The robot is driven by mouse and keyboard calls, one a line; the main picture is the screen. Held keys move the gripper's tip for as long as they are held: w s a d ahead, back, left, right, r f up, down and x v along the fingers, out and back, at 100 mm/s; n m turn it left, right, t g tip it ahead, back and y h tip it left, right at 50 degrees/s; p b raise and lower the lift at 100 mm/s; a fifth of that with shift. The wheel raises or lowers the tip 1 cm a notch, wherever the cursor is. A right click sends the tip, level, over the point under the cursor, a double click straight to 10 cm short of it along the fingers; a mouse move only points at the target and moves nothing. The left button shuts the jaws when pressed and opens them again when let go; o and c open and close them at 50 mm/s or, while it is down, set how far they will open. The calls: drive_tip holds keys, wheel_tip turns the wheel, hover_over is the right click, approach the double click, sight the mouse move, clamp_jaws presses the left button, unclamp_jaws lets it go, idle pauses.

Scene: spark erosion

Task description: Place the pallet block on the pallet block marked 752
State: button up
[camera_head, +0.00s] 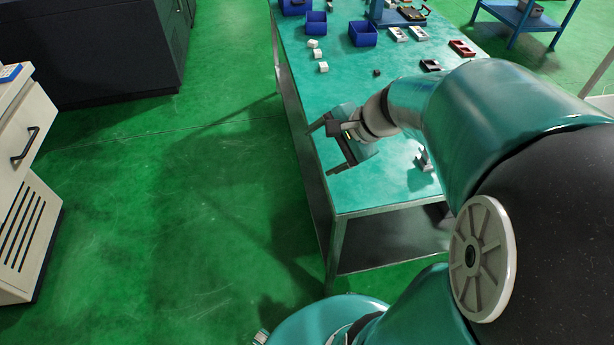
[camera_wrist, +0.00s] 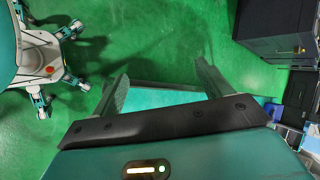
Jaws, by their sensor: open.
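My gripper (camera_head: 328,146) is open and empty, over the left part of the teal table near its near end. Its two fingers also show spread apart in the wrist view (camera_wrist: 162,84), with nothing between them. Candidates for the pallet blocks are small light blocks (camera_head: 323,67) in a short row at the table's left edge, and flat light pieces (camera_head: 398,34) and a red one (camera_head: 462,48) farther back. No number 752 is legible, so I cannot tell which piece is which.
The teal table (camera_head: 350,190) is mostly bare at its near end. A small grey fixture (camera_head: 424,160) stands at its right, partly behind my arm. Blue bins (camera_head: 363,34) stand at the back. A small dark piece (camera_head: 377,73) lies mid-table. A white cabinet (camera_head: 25,165) is at left.

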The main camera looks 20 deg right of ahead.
drive_tip(key=s+a+r+n+h, duration=0.5)
drive_tip(key=s+a+n, duration=0.4)
drive_tip(key=n, duration=0.5)
drive_tip(key=shift+s+r+n, duration=0.3)
drive_tip(key=shift+s+r, duration=0.25)
drive_tip(key=shift+s, duration=0.2)
